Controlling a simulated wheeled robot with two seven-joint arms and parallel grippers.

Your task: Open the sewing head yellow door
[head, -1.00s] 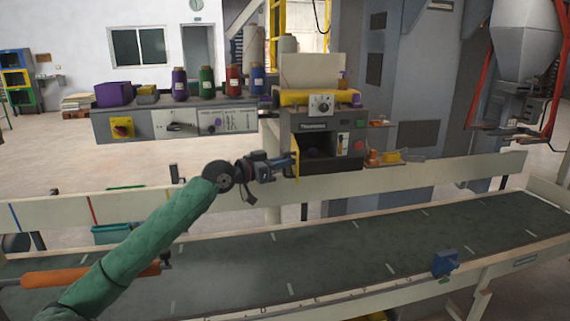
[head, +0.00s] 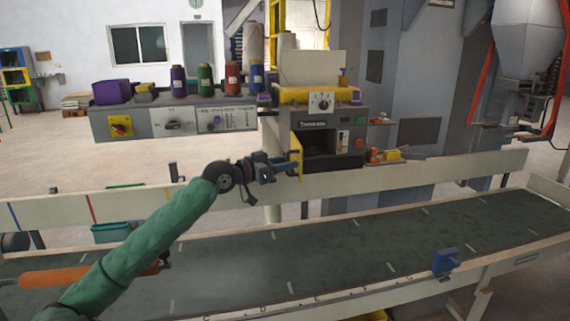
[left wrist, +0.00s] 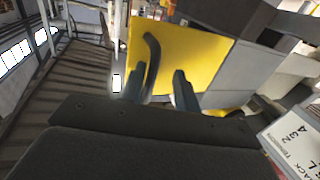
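The sewing head (head: 320,128) is a dark grey box with a dial on top, beyond the conveyor. Its yellow door (head: 296,150) stands swung out at the left side of the dark front opening. The door fills the middle of the left wrist view as a yellow panel (left wrist: 190,55). My left gripper (head: 291,164) is at the door's outer side, close to it. In the left wrist view its two fingers (left wrist: 163,88) are apart, with a dark curved bar, perhaps the door handle, by the left finger. Contact with the door cannot be told. My right gripper is not in view.
A conveyor (head: 340,250) with a pale side rail (head: 420,182) runs across the front. A blue box-shaped part (head: 445,262) sits on its near edge. A grey control panel (head: 180,120) with thread spools on top stands left of the sewing head.

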